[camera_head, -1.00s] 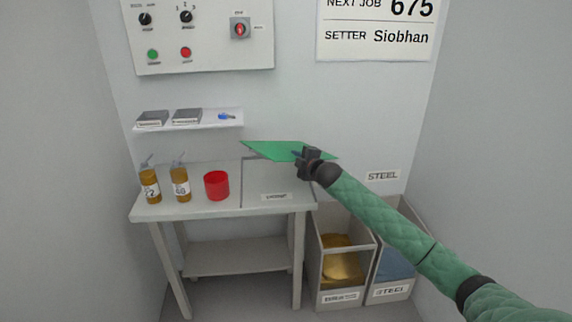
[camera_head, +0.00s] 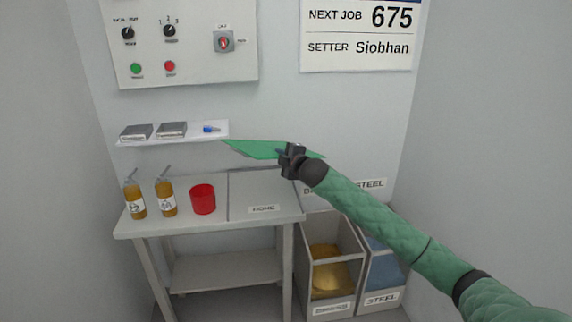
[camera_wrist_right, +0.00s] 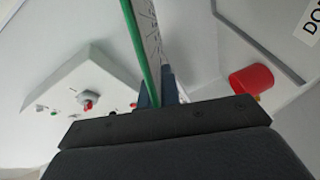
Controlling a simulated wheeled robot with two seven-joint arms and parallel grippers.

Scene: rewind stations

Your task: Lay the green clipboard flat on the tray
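The green clipboard (camera_head: 252,149) is held in my right gripper (camera_head: 284,156), above the back of the table and tilted in the head view. In the right wrist view the clipboard (camera_wrist_right: 139,50) shows nearly edge-on, a green edge beside a pale face with dark marks, between the fingers of my right gripper (camera_wrist_right: 160,92). The tray (camera_head: 262,186) seems to be the flat grey labelled panel on the right half of the table. It looks empty, and the clipboard is apart from it. My left gripper is out of view.
A red cup (camera_head: 203,200) and two amber bottles (camera_head: 167,198) stand left of the tray on the table (camera_head: 190,226). A small shelf (camera_head: 190,138) with grey blocks and a blue item is behind. Two open bins (camera_head: 318,225) stand right of the table.

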